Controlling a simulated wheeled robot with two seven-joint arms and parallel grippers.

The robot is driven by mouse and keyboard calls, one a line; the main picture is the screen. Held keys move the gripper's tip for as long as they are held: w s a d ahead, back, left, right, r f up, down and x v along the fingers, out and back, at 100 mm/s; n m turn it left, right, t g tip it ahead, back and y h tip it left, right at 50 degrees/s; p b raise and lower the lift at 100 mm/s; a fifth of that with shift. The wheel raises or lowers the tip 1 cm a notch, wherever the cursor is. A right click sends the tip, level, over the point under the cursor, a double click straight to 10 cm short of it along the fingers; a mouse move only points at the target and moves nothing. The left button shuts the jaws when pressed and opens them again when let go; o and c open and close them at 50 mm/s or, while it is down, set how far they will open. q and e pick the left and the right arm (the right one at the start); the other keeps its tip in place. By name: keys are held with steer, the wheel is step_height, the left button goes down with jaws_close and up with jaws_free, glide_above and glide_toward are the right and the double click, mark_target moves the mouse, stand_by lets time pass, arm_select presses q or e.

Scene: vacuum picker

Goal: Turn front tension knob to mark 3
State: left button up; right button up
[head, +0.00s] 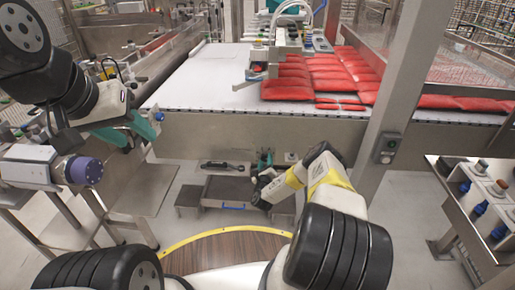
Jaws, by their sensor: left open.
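A purple ridged knob (86,170) sits on the end of a grey-white housing at the left, on a metal frame. It looks like a tension knob, but I cannot tell whether it is the front one, and no mark numbers are readable. My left gripper (143,132), with teal fingers, is open and empty, above and to the right of the knob and apart from it. My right gripper (264,183) is low in the middle, in front of the dark step under the conveyor. Its fingers are small and dark, so its state is unclear.
A white conveyor (200,85) carries several red packs (325,72) behind a metal edge. A grey post (405,90) with a switch box (386,148) stands right of centre. A rack with blue-capped parts (480,208) is at the far right. A dark low step (230,190) stands below.

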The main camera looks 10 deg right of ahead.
jaws_close()
steer(key=shift+n, duration=0.3)
steer(key=n, duration=0.4)
steer(key=shift+r+n, duration=0.1)
steer(key=shift+n, duration=0.2)
steer(key=n, duration=0.4)
steer(key=shift+n, duration=0.3)
steer(key=n, duration=0.4)
steer(key=shift+r, duration=0.15)
steer(key=n, duration=0.5)
steer(key=shift+n, duration=0.4)
